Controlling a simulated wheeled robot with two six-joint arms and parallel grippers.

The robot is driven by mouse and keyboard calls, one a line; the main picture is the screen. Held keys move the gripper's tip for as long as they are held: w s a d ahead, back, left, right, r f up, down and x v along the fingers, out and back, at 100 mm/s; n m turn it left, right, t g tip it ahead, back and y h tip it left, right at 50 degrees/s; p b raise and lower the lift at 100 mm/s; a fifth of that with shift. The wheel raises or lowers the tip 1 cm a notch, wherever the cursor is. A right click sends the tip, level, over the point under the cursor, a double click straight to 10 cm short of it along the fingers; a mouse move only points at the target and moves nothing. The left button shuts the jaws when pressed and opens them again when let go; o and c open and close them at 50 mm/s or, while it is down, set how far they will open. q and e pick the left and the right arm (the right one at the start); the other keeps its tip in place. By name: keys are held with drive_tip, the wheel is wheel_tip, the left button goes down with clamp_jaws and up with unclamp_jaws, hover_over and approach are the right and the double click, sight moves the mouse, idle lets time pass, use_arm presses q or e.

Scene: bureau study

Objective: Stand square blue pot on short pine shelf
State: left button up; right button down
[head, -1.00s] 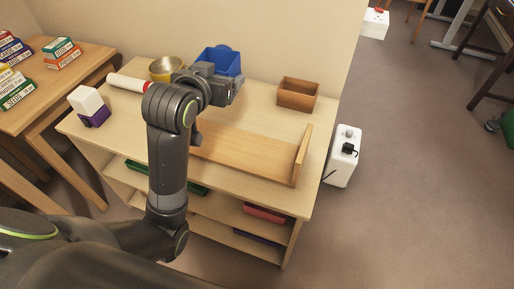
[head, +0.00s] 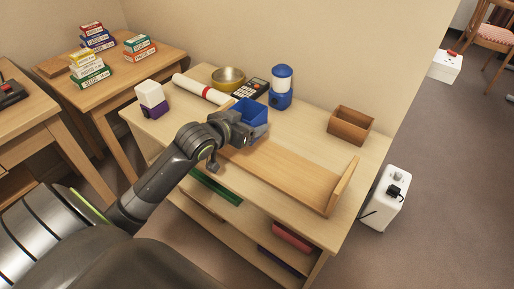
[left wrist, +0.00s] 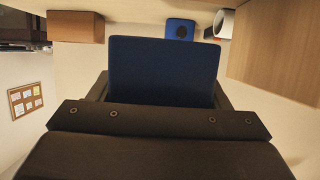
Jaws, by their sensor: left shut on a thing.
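The square blue pot (head: 252,112) is in my left gripper (head: 239,130), which is shut on it. In the head view it appears at the left end of the short pine shelf (head: 285,178); I cannot tell whether it touches the board. The shelf is a long flat board on the desk with an upright end panel (head: 341,186) at its right. In the left wrist view the pot (left wrist: 163,70) shows as a dark blue face beyond the gripper (left wrist: 160,112). The gripper hides part of the pot. My right gripper is not in view.
A brown wooden box (head: 351,125) stands at the back right. The board's middle and right are bare.

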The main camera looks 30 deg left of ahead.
sight(249, 148)
use_arm(q)
drive_tip(key=shift+f+b, duration=0.85)
drive_tip(key=shift+f, duration=2.15)
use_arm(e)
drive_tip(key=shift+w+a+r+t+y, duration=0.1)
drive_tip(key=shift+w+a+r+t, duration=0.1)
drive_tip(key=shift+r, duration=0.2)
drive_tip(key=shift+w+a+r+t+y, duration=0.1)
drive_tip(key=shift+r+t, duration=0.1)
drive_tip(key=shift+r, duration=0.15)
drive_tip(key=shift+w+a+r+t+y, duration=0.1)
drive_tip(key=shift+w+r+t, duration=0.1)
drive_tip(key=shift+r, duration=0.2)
use_arm(q)
drive_tip(key=shift+f, duration=0.1)
drive_tip(key=o, duration=1)
